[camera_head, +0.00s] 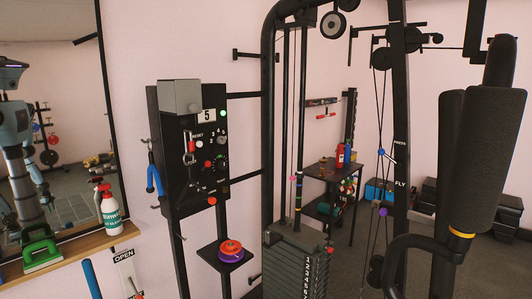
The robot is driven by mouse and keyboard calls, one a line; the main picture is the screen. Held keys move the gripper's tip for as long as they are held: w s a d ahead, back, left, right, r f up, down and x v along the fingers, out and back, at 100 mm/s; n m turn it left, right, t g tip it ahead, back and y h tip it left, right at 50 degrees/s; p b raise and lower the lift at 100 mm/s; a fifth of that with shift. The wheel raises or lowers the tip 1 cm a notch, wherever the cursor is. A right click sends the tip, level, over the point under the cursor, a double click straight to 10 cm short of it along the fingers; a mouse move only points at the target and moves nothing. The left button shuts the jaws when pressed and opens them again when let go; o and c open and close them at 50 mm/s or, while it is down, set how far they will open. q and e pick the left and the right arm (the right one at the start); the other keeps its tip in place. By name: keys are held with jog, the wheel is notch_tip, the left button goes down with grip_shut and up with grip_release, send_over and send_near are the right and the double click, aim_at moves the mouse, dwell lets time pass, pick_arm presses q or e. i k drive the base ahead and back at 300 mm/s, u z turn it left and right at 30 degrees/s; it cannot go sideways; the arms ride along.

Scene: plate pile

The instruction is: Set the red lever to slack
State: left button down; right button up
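Several red-ended parts show, and no "slack" label is readable, so I cannot tell which is the red lever. A short red grip (326,116) lies roughly level below a dark wall bracket at the back. A red tip (138,296) shows at the bottom edge, below a white sign (124,256) that seems to read "OPEN"; the frame cuts it off. A red knob (212,201) sits at the lower right of the black control panel (182,180). Neither of my grippers is in view.
A cable machine with a weight stack (297,262) stands in the middle. A large black pad (480,160) blocks the right side. A small shelf (226,256) holds red and purple rings. A spray bottle (110,211) stands on the wooden ledge (70,252) under a mirror.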

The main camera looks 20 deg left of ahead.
aim_at(207, 164)
jog(key=z, duration=0.1)
jog(key=i, duration=1.4)
jog(key=u, duration=0.55)
